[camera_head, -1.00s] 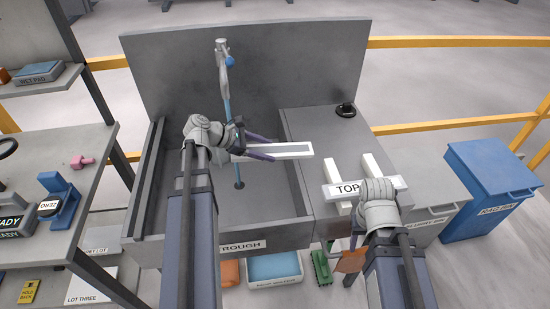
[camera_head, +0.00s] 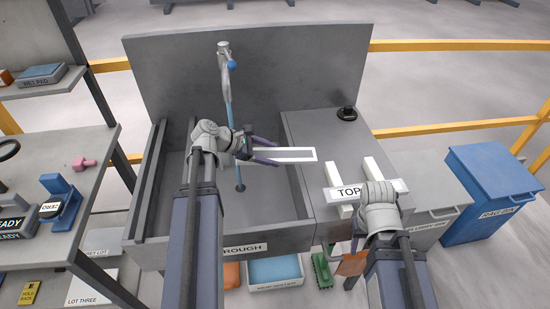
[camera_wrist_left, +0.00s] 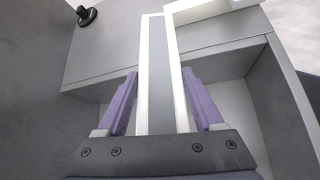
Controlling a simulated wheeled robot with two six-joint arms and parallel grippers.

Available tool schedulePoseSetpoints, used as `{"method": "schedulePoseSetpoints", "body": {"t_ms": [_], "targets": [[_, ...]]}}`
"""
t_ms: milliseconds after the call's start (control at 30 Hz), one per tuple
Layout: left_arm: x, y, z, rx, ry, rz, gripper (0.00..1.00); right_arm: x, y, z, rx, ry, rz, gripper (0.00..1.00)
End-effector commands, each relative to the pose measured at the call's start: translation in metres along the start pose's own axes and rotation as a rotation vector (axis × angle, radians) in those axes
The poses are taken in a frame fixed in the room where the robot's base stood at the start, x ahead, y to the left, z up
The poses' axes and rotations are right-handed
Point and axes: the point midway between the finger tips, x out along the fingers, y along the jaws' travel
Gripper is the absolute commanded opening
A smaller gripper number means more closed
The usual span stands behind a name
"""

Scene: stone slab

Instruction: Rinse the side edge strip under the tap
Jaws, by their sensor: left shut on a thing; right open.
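The side edge strip (camera_head: 300,155), white-edged with a grey middle, is held level over the trough (camera_head: 308,213). My left gripper (camera_head: 278,153) is shut on its left end; the left wrist view shows the strip (camera_wrist_left: 157,75) between its purple fingers (camera_wrist_left: 157,95). The tap (camera_head: 224,62) stands at the back wall. A thin light-blue column (camera_head: 231,115) hangs below it and passes behind my left wrist, left of the strip's visible part. I cannot tell whether it touches the strip. My right gripper (camera_head: 375,192) is open by the "TOP" plate (camera_head: 345,192); its fingers are mostly hidden.
A black knob (camera_head: 347,113) sits on the ledge right of the trough. White bars (camera_head: 375,170) lie there under the plate. A blue bin (camera_head: 490,185) stands at far right, a shelf (camera_head: 50,215) at left.

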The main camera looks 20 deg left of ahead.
Motion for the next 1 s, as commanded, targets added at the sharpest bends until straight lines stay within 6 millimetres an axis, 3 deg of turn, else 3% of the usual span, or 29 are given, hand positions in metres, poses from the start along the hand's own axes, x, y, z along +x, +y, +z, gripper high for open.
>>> {"method": "schedulePoseSetpoints", "body": {"t_ms": [1000], "targets": [[-0.025, 0.081, -0.046, 0.000, -0.002, 0.001, 0.00, 0.000, 0.000, 0.000, 0.000, 0.000, 0.000, 0.50]]}}
